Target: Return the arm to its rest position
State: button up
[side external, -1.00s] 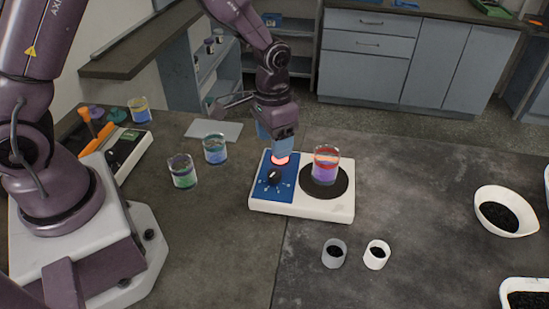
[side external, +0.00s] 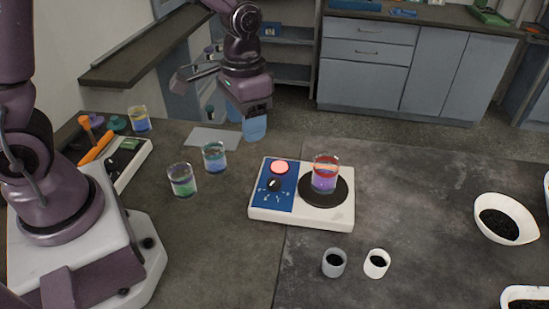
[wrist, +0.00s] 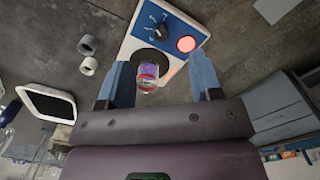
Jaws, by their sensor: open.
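My gripper (side external: 254,128) is raised above the back edge of the table, behind and left of the white and blue shaker (side external: 321,217). Its blue fingers point down; in the wrist view my gripper (wrist: 160,82) shows its two fingers apart with nothing held between them. The shaker has a glowing red button (side external: 280,167), a black knob (side external: 274,184) and a black round plate (side external: 338,196). A glass beaker (side external: 325,174) with purple and red contents stands upright on the plate. The shaker, its lit button (wrist: 186,44) and the beaker (wrist: 148,76) also show in the wrist view.
Two glass beakers, one green (side external: 182,180) and one blue (side external: 215,157), stand left of the shaker. Two small white cups (side external: 376,263) stand in front. A white bowl (side external: 507,218) of dark grains is at right. A grey flat sheet (side external: 205,139) lies at the back.

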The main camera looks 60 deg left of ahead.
jog(key=s+a+r+t, duration=0.1)
jog(key=s+r+t, duration=0.2)
jog(key=s+r, duration=0.3)
jog(key=s+a+r+n+t, duration=0.1)
jog(key=s+r+t, duration=0.2)
jog(key=s+r, duration=0.3)
notch_tip(320, 180, up, 2)
jog(key=shift+s+a, duration=0.25)
